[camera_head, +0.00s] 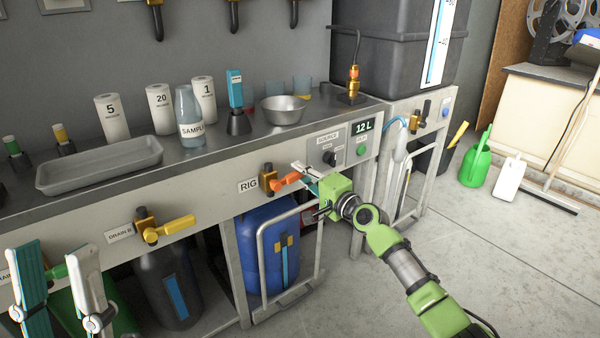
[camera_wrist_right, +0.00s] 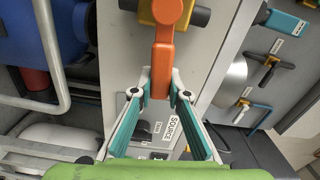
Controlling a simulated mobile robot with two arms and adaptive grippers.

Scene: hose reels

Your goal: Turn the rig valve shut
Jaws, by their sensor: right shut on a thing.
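The rig valve has a brass body (camera_head: 268,181) on the bench front, beside the RIG label (camera_head: 248,185). Its orange lever (camera_head: 287,180) points right, roughly level. My right gripper (camera_head: 303,175) is at the lever's free end. In the right wrist view, the fingers of my right gripper (camera_wrist_right: 160,88) are closed on either side of the orange lever (camera_wrist_right: 162,62), with its tip between them. My left gripper (camera_head: 62,285) is at the lower left with its fingers wide apart and nothing between them.
The source panel with a 12 L display (camera_head: 362,127) is just right of the valve. A yellow drain B valve (camera_head: 168,229) is to the left. A blue drum (camera_head: 268,240) stands below behind a metal frame.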

